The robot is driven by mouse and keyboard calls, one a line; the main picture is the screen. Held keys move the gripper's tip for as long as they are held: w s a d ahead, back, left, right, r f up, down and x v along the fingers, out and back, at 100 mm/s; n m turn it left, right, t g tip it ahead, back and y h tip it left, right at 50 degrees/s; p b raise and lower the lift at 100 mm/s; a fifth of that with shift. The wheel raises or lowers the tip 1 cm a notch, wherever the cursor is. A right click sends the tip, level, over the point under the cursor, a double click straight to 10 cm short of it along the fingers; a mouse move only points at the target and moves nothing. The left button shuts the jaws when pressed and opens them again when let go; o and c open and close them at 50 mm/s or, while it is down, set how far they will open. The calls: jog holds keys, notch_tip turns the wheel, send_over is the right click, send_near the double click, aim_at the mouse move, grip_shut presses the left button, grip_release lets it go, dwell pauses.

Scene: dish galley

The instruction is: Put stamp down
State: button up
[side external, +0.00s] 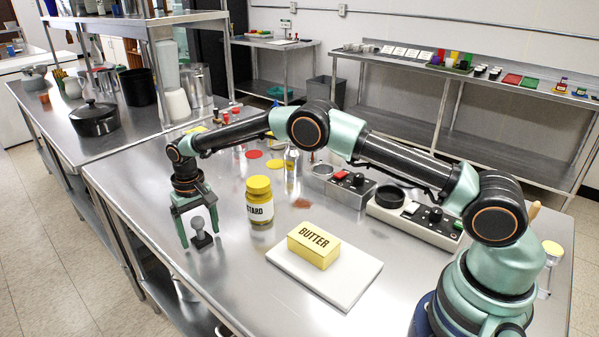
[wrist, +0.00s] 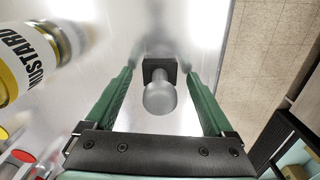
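The stamp (side external: 198,226) has a grey knobbed handle and a square black base. It stands upright, apparently on the steel table (side external: 235,295), near the table's left edge. My gripper (side external: 199,239) points down over it, with one green finger on each side. In the wrist view, the stamp (wrist: 159,97) sits between the fingers of my gripper (wrist: 161,73). Clear gaps show on both sides, so the gripper is open and does not grip it.
A mustard jar (side external: 259,208) with a yellow lid stands just right of the stamp. A butter block (side external: 313,250) lies on a white board (side external: 350,275) further right. Control boxes (side external: 343,190) stand behind. The table's left edge is close to my gripper; bare steel lies in front.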

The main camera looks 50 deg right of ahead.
aim_at(198, 218)
jog(key=r, duration=1.2)
jog(key=shift+d+r, duration=0.1)
jog(key=shift+d, duration=0.1)
jog(key=s+d+r+t, duration=0.1)
jog(key=s+d+r, duration=0.35)
jog(key=r, duration=0.25)
jog(key=s+d+r+t, duration=0.1)
jog(key=s+d+r, duration=0.2)
jog(key=s+r, duration=0.3)
jog(key=s+d+t, duration=0.1)
jog(key=s+d, duration=0.2)
jog(key=s, duration=0.5)
jog(key=s+d+f+n+t, duration=0.1)
jog(key=s+d+t, duration=0.1)
jog(key=s, duration=0.7)
jog(key=shift+d+n, duration=0.3)
jog(key=shift+d, duration=0.25)
